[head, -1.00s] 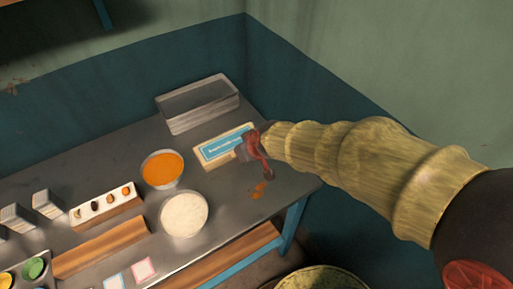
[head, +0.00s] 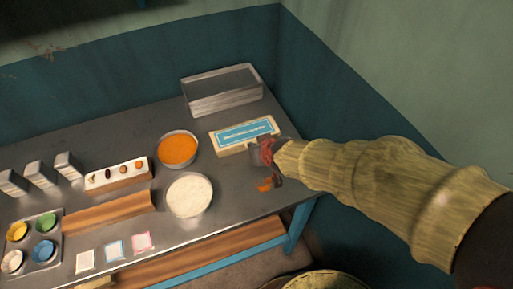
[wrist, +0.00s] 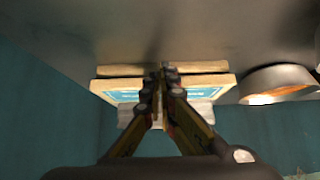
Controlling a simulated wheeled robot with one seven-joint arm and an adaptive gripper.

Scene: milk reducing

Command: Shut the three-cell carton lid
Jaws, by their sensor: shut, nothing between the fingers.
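The carton (head: 226,148) is a cream box near the right end of the metal table. Its lid (head: 245,132) has a blue label with pale print and lies about flat over the box. Whether it sits fully down I cannot tell. The cells inside are hidden. My gripper (head: 268,158) is at the carton's right front corner, partly covering it. In the wrist view my gripper (wrist: 160,78) has its fingertips together and empty, in front of the carton (wrist: 215,92). Whether they touch it is unclear.
A grey metal bin (head: 222,90) stands behind the carton. A bowl of orange stuff (head: 178,149) and a bowl of white stuff (head: 190,194) stand to its left. The teal wall is close behind.

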